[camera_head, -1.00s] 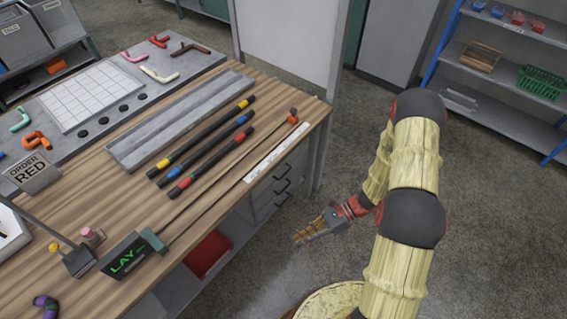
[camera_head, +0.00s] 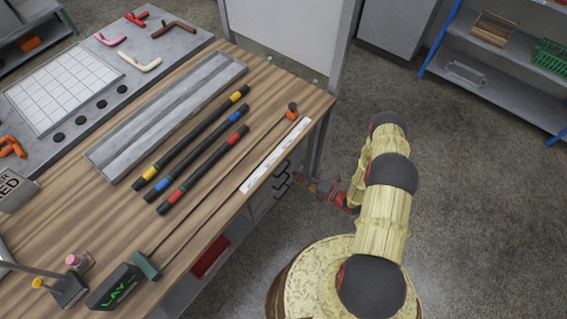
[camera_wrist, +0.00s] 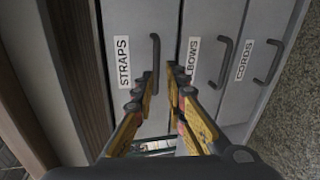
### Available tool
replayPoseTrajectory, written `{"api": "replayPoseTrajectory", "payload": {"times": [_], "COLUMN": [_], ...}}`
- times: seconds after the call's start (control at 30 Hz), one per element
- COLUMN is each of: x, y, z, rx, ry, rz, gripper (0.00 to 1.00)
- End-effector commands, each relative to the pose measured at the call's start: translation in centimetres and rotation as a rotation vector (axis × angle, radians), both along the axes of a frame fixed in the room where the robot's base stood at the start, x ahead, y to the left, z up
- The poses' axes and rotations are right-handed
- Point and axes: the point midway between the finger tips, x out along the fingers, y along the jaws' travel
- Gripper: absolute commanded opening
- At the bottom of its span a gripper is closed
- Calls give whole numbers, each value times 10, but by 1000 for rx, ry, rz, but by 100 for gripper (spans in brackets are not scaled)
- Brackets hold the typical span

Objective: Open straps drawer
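The straps drawer (camera_wrist: 130,25) is a grey front labelled STRAPS, at the left of the row in the wrist view and appearing shut. Its dark bar handle (camera_wrist: 155,62) lies just beyond my fingertips. My gripper (camera_wrist: 157,92) is open, one finger to each side of the handle's line, with nothing between the fingers. I cannot tell whether the fingers reach around the handle. In the head view my gripper (camera_head: 297,181) is at the drawer handles below the bench's right edge, and the drawer labels are hidden.
The elbows drawer (camera_wrist: 207,35) and cords drawer (camera_wrist: 262,35) sit beside it with their own handles. The floor (camera_head: 460,190) to the right is clear.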

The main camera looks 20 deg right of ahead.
Motion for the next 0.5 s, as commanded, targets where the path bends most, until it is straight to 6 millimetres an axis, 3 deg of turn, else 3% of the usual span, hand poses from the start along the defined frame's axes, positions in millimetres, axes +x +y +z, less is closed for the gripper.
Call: {"api": "replayPoseTrajectory", "payload": {"times": [0.27, 0.5], "x": [8, 35], "y": [6, 27], "z": [1, -7], "rx": [77, 74], "ry": [41, 40], "rz": [-20, -16], "gripper": [13, 13]}}
